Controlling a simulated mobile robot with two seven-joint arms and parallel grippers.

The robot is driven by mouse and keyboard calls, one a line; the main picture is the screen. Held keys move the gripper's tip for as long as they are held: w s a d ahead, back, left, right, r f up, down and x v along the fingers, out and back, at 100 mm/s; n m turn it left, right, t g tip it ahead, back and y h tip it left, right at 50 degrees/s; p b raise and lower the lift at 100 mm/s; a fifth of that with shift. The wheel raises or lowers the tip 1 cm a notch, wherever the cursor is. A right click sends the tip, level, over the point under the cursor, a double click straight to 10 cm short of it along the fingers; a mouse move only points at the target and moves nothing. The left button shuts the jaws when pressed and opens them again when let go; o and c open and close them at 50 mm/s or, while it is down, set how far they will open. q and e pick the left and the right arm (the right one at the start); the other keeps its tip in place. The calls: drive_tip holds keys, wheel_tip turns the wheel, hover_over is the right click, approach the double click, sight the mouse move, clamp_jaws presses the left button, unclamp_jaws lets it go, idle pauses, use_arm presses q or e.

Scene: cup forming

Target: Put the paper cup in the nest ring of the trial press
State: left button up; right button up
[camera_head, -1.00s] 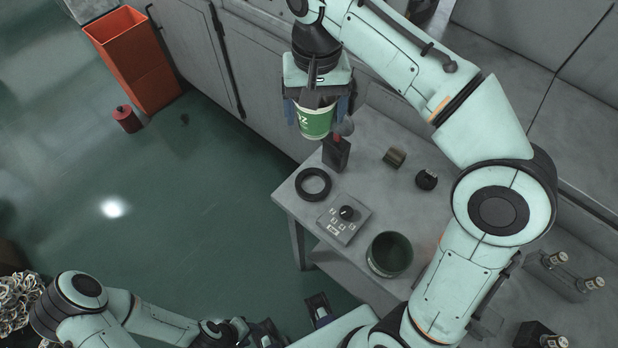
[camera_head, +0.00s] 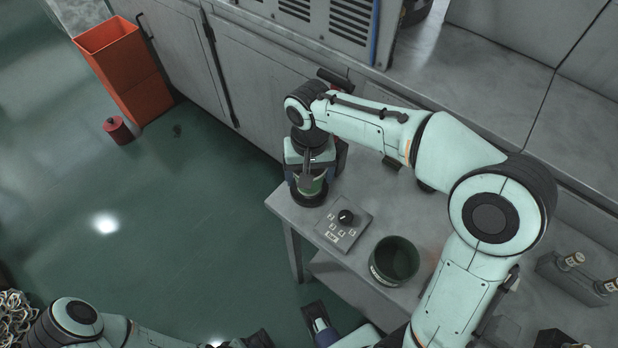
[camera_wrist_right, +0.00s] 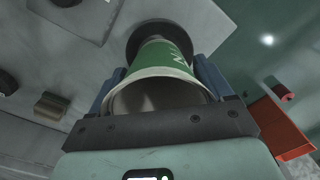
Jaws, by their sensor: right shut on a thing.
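The paper cup (camera_head: 312,186), green with a white rim, is in my right gripper (camera_head: 311,172). In the right wrist view the cup (camera_wrist_right: 168,62) shows its open mouth towards me, between the blue fingers (camera_wrist_right: 160,92). The black nest ring (camera_head: 309,203) lies on the grey table, directly under the cup's base. In the right wrist view the ring (camera_wrist_right: 134,38) shows around the base end; I cannot tell whether the base is inside it or just above. My left gripper (camera_head: 292,335) is low in the head view, partly cut off, away from the cup.
A control box (camera_head: 343,224) with a dial stands beside the ring. A dark green round container (camera_head: 394,261) stands nearer on the table (camera_head: 291,212). An orange bin (camera_head: 125,70) and a red canister (camera_head: 118,130) stand on the floor. My right arm hides the table's back part.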

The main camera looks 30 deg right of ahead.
drive_tip(key=shift+f, duration=1.05)
drive_tip(key=shift+f, duration=0.1)
drive_tip(key=o, duration=0.9)
wheel_tip(320, 180, up, 12)
drive_tip(key=p, duration=0.2)
